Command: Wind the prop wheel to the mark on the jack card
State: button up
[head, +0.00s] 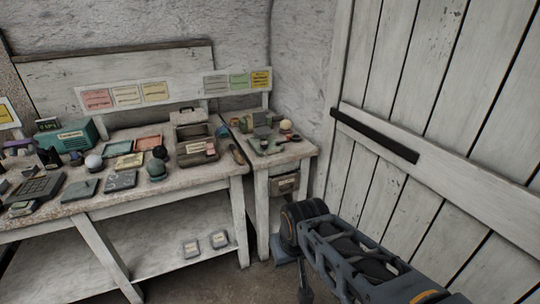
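I cannot pick out the prop wheel or the jack card for certain in the head view. Several coloured cards are fixed along the back board, among them a yellow card (261,80), a green card (239,81) and a pink card (96,99); their writing is too small to read. My arm (355,252) reaches in from the lower right, and its dark round joint (303,217) is in front of the small table's right side. My gripper's fingertips do not show, and the arm hides part of the floor by the door.
A long workbench (170,199) at left carries several tools, balls and a teal box (68,136). A small table (307,151) adjoins it at right, with a labelled box (285,185) beneath. Two small cards lie on the low shelf (165,270). A plank door (440,110) closes the right.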

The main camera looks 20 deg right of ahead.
aim_at(264, 144)
jog(key=z, duration=0.95)
jog(key=i, duration=1.15)
jog(key=u, duration=0.8)
jog(key=i, duration=0.6)
jog(key=u, duration=0.7)
